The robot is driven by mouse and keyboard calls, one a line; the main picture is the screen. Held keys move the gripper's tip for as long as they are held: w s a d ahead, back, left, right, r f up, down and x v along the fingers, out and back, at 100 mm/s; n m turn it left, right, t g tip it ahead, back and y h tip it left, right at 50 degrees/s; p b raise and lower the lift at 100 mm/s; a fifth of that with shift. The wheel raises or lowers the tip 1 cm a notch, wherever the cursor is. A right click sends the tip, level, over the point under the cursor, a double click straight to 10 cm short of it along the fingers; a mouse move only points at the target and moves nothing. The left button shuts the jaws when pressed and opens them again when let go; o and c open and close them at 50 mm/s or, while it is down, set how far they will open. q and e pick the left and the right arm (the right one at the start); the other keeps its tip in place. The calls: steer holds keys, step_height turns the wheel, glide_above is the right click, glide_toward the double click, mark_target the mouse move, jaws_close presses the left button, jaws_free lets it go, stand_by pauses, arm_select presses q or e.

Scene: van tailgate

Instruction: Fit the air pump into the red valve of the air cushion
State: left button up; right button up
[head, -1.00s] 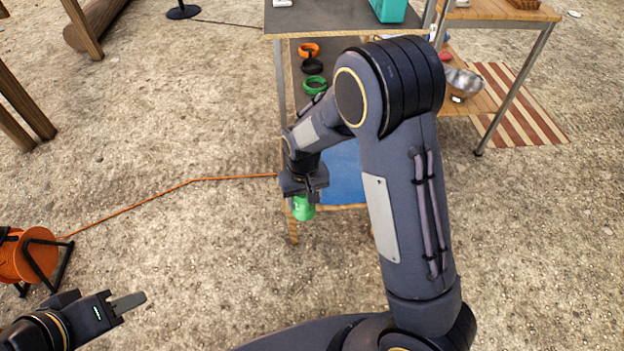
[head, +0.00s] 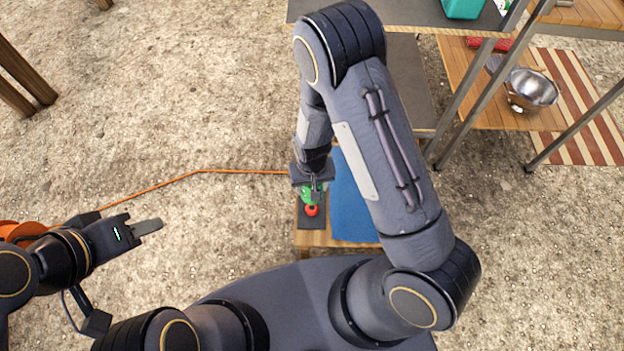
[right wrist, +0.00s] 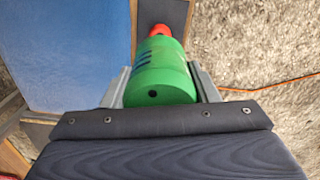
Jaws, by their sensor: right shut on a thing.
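The air pump is a green cylinder (head: 308,195) (right wrist: 160,78). My right gripper (head: 313,183) is shut on it, with a grey finger on each side in the right wrist view (right wrist: 160,88). The red valve (head: 311,210) sits on a dark grey pad (head: 312,223), seemingly the air cushion. In the right wrist view the red valve (right wrist: 160,30) shows just beyond the pump's far end. The pump hides part of it, and I cannot tell whether they touch. My left gripper (head: 147,227) is empty at the left, seen edge-on.
The pad lies on a low wooden table (head: 310,239) beside a blue mat (head: 354,205). An orange cable (head: 200,172) runs over the gravel from a reel (head: 20,231). A metal bowl (head: 530,90) stands on a shelf at the right.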

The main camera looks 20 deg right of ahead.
steer(key=shift+f+b, duration=4.05)
steer(key=shift+f, duration=1.2)
steer(key=o, duration=1.3)
steer(key=shift+c, duration=0.2)
step_height(320, 180, up, 7)
steer(key=p, duration=0.2)
steer(key=shift+p, duration=0.35)
steer(key=shift+r, duration=0.45)
